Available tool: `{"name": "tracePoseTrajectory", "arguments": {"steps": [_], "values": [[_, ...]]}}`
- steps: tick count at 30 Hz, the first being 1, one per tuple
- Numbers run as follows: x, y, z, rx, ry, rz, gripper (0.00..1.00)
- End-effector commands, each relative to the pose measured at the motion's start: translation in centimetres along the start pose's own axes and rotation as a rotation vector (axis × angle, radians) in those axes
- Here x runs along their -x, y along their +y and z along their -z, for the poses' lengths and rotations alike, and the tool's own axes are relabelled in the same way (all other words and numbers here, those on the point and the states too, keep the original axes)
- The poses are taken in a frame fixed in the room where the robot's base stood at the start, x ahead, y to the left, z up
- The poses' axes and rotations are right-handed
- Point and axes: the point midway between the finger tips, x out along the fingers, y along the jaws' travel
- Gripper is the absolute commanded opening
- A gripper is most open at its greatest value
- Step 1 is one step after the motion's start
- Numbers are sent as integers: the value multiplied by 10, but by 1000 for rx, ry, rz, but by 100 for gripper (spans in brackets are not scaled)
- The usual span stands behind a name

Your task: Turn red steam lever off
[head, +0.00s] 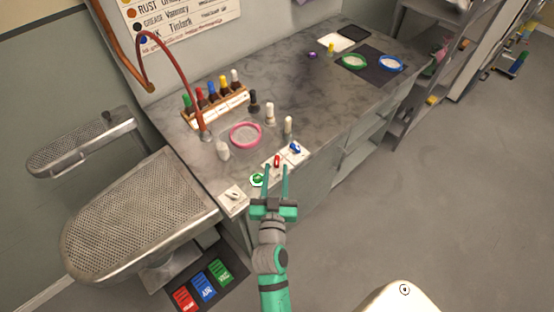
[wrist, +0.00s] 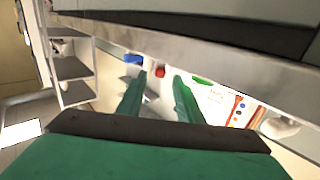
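The red steam lever (head: 277,161) sits on a small white plate near the front edge of the grey counter (head: 330,95), between a blue lever (head: 295,147) and a green lever (head: 257,179). My gripper (head: 277,170) is open, its two green fingers pointing at the red lever from the front edge. In the wrist view the red lever (wrist: 160,71) shows beyond and between the spread fingertips, with the blue lever (wrist: 133,58) to the left and the green lever (wrist: 202,80) to the right. I cannot tell whether a finger touches the red lever.
A white knob plate (head: 234,196) is left of the green lever. White bottles (head: 288,125), a pink hoop (head: 245,135) and a rack of coloured bottles (head: 215,103) stand behind. A perforated metal board (head: 140,215) is at left. Open floor (head: 460,170) lies to the right.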

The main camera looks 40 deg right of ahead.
Motion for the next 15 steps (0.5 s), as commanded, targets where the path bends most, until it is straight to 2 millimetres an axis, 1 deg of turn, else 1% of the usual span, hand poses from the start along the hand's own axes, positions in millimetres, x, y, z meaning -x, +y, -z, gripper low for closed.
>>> {"name": "tracePoseTrajectory", "arguments": {"steps": [1, 6, 10, 15], "values": [[-9, 1, 1, -1, 3, -1, 33], [-32, 2, 0, -1, 1, -3, 33], [-43, 2, 0, -1, 1, -4, 33], [-48, 2, 0, 0, -1, -3, 33]]}}
